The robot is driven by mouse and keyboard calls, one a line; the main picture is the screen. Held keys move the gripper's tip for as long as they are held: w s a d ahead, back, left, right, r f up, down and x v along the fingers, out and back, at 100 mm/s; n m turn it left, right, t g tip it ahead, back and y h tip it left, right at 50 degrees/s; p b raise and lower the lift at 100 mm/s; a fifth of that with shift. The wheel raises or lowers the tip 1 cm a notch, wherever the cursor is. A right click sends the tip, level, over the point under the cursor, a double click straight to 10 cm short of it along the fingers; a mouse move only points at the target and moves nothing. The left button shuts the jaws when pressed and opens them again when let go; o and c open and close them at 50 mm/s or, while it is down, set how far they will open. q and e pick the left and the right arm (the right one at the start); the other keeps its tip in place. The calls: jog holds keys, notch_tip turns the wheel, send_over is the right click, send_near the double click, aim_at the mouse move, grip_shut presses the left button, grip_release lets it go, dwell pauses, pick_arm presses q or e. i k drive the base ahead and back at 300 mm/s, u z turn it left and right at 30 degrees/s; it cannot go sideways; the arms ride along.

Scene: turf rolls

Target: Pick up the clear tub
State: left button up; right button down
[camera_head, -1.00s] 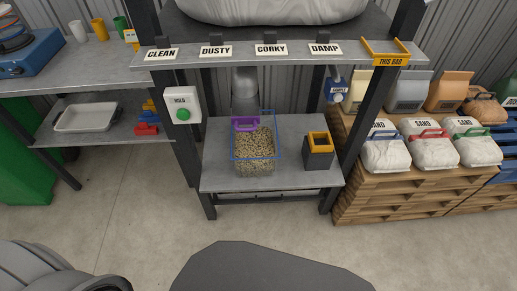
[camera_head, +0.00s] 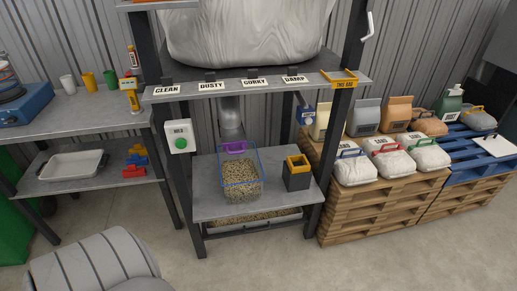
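The clear tub (camera_head: 256,182) stands upright on the lower grey shelf (camera_head: 212,211) of the dark frame, below a grey spout (camera_head: 230,118). It has blue edges and is partly filled with tan, speckled grains. A purple piece (camera_head: 234,147) shows at its back rim. Neither of my grippers is in view.
A dark box with a yellow rim (camera_head: 296,173) stands right of the tub. A white box with a green button (camera_head: 179,139) is on the left post. Pallets with bags (camera_head: 372,207) stand right, a workbench (camera_head: 90,116) left. The floor in front is mostly open.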

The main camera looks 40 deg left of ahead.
aim_at(242, 176)
jog(key=z, duration=0.25)
jog(key=i, duration=1.25)
jog(key=u, duration=0.5)
jog(key=i, duration=0.85)
jog(key=u, duration=0.8)
